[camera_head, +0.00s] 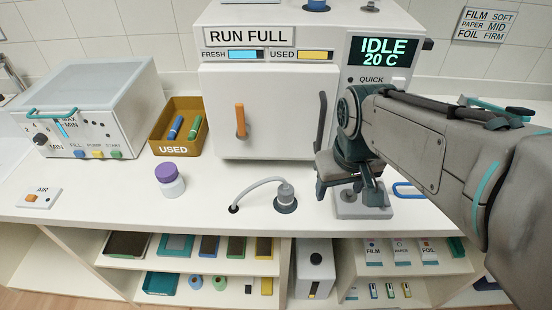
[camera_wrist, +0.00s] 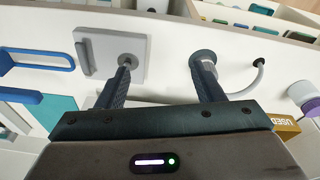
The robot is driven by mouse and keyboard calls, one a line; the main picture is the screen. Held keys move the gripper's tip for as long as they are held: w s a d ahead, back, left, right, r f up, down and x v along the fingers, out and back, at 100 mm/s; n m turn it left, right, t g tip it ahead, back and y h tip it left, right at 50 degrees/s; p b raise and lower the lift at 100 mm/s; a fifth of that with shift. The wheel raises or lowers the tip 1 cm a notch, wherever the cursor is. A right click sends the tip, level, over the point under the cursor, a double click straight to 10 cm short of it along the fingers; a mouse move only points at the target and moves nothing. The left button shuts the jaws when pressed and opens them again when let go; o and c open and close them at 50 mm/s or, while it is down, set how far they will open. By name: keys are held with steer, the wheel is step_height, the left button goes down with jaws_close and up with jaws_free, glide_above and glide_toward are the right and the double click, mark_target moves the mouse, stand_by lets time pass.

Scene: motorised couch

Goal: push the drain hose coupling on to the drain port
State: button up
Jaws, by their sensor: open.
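The drain hose coupling (camera_head: 285,196) is a grey collar with a dark flared foot, upright on the white counter. A pale hose (camera_head: 258,185) arcs from its top to a hole on the left. In the wrist view the coupling (camera_wrist: 203,64) is by the right fingertip; contact cannot be told. A grey square plate (camera_head: 348,211) with a small round stub, seemingly the drain port (camera_wrist: 127,60), lies right of the coupling in the head view. My gripper (camera_head: 350,188) is open and empty over the plate; its fingers (camera_wrist: 163,72) partly hide plate and coupling.
A purple-lidded jar (camera_head: 170,180) stands left of the hose. A white cabinet with an orange handle (camera_head: 240,120) rises behind. A blue loop handle (camera_head: 408,190) lies right of the plate. Shelves with coloured items are below the counter's front edge.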

mark_target(286, 189)
steer(key=w+a+r+n+g+p, duration=0.2)
steer(key=w+a+r+n, duration=0.1)
steer(key=w+a+n, duration=0.45)
steer(key=shift+m, duration=0.55)
steer(key=f, duration=0.3)
steer(key=a+f, duration=0.1)
steer(key=f, duration=0.1)
steer(key=w+a+f, duration=0.1)
steer(key=f, duration=0.2)
steer(key=shift+a+f, duration=0.15)
steer(key=shift+f, duration=0.2)
steer(key=shift+s+f, duration=0.15)
steer(key=shift+f, duration=2.55)
steer(key=shift+a, duration=0.1)
steer(key=c, duration=1.1)
